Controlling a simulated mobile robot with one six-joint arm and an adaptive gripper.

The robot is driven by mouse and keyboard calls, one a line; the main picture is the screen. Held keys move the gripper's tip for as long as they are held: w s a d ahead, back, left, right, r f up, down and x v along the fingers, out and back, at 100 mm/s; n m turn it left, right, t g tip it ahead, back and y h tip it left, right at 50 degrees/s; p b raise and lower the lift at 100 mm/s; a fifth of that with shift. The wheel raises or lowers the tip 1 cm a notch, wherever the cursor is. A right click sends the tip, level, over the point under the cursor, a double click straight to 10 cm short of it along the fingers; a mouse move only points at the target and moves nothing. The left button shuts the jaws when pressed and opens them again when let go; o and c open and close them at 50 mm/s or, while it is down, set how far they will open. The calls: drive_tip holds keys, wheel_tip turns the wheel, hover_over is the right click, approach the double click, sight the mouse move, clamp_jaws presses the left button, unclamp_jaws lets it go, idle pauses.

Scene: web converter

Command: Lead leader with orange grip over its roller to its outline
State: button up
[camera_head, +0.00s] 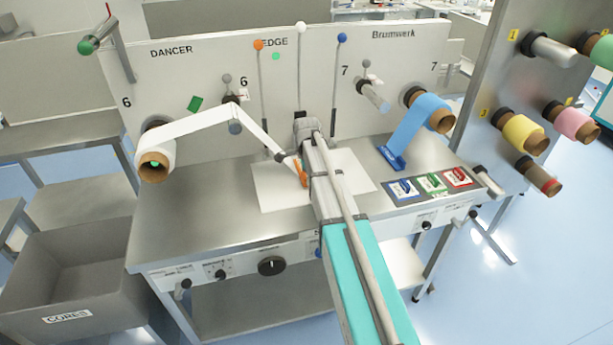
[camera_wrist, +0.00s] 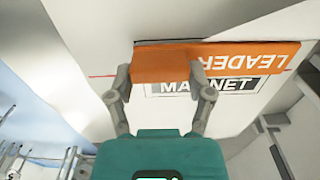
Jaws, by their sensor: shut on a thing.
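The orange grip (camera_wrist: 235,62), lettered LEADER, lies across the jaws of my gripper (camera_wrist: 165,68) in the wrist view. My gripper is shut on it. The white leader (camera_head: 190,127) runs from the left roll (camera_head: 155,168) over a grey roller (camera_head: 235,127) and slants down to the grip. A black-framed MAGNET label (camera_wrist: 212,86) and a thin red line show beside the grip. I cannot make out the full outline.
A blue web (camera_head: 415,122) hangs from the right roll (camera_head: 437,112) to a blue grip (camera_head: 391,158). Upright rods with orange, white and blue balls stand behind my arm. A grey CORES bin (camera_head: 70,270) stands at lower left.

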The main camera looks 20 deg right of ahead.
drive_tip(key=shift+s+f+b, duration=0.1)
drive_tip(key=shift+f+b, duration=0.2)
idle(1.3)
drive_tip(key=o, duration=1.2)
drive_tip(key=shift+r, duration=0.2)
wheel_tip(320, 180, up, 6)
drive_tip(key=p, duration=0.6)
drive_tip(key=shift+f, duration=0.25)
drive_tip(key=a+r+p, duration=0.4)
drive_tip(key=r+p, duration=0.7)
drive_tip(key=a+r+p, duration=0.4)
drive_tip(key=r+p, duration=0.8)
drive_tip(key=shift+w+a+r, duration=0.15)
drive_tip(key=shift+w+a, duration=0.1)
